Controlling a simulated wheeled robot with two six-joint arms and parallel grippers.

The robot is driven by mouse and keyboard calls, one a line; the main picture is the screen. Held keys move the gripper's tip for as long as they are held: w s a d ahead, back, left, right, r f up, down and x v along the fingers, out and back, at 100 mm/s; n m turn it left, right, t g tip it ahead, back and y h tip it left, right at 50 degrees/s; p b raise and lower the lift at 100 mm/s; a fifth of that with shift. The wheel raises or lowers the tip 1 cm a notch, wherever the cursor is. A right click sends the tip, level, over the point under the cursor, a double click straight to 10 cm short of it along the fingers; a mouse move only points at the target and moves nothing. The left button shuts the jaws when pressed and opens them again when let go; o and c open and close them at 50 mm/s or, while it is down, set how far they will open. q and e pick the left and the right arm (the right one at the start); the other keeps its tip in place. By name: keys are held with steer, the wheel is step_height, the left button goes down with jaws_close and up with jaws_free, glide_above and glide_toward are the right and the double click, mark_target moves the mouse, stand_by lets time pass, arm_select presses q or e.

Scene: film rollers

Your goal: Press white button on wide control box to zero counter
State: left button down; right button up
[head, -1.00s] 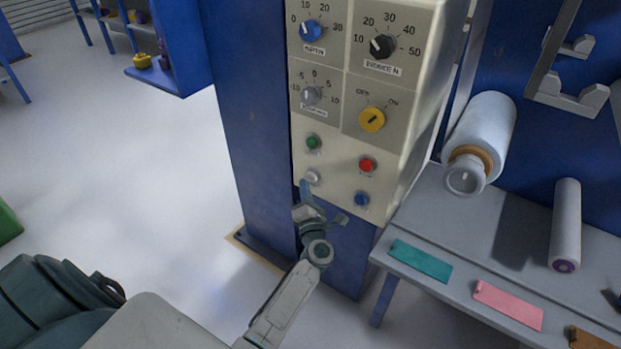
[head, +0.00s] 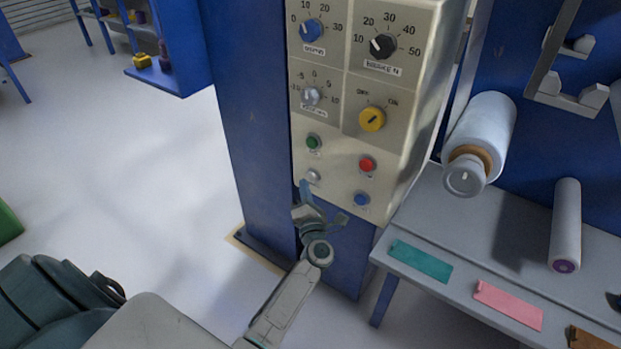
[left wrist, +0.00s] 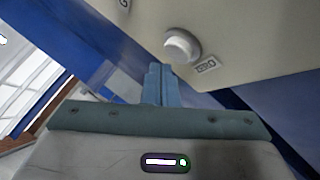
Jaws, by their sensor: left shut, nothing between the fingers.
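The wide control box (head: 329,170) is a cream panel on a blue post, with knobs above and several buttons below. The white button (head: 313,176) is at its lower left, under the green button (head: 313,142). In the left wrist view the white button (left wrist: 182,46) stands out from the panel beside a small label. My left gripper (head: 305,186) is shut and empty, its tips just below and left of the button. In the left wrist view its shut fingers (left wrist: 160,72) point up toward the button; I cannot tell whether they touch it. My right gripper is not in view.
A red button (head: 367,165) and a blue button (head: 361,199) are to the right on the panel. A grey table (head: 480,235) with coloured tags and rollers stands at right.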

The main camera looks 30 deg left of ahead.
arm_select(q)
steer(key=shift+w, duration=0.1)
stand_by(0.3)
steer(key=shift+w, duration=0.3)
steer(key=shift+w, duration=0.45)
stand_by(0.6)
steer(key=shift+s, duration=0.1)
stand_by(0.3)
steer(key=shift+s, duration=0.75)
steer(key=shift+s+a+p, duration=0.2)
steer(key=shift+s+p, duration=0.65)
steer(key=shift+s, duration=1.65)
